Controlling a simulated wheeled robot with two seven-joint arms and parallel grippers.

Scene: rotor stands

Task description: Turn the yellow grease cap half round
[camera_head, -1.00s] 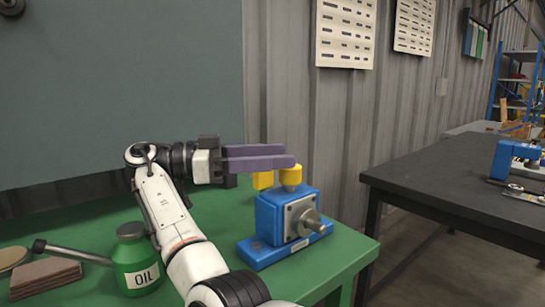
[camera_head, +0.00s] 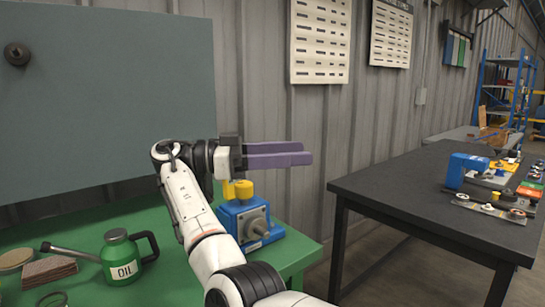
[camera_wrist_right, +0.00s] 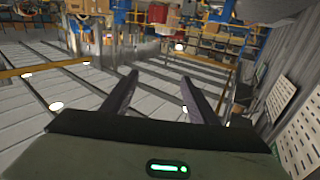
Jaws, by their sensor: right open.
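The yellow grease cap (camera_head: 244,188) sits upright on top of a blue housing (camera_head: 232,219) at the right end of the green bench. A second yellow piece (camera_head: 228,190) shows just left of the cap, partly behind it. My right gripper (camera_head: 306,153) has two purple fingers pointing right, above the cap and apart from it in the picture. In the right wrist view its fingers (camera_wrist_right: 161,78) stand apart with nothing between them; the cap does not show there. My left gripper is in no view.
A green oil can (camera_head: 122,262) and a brown block (camera_head: 48,271) stand on the green bench (camera_head: 175,268) at left. A dark table (camera_head: 400,190) at right holds a blue device (camera_head: 465,172) and parts. A floor gap separates bench and table.

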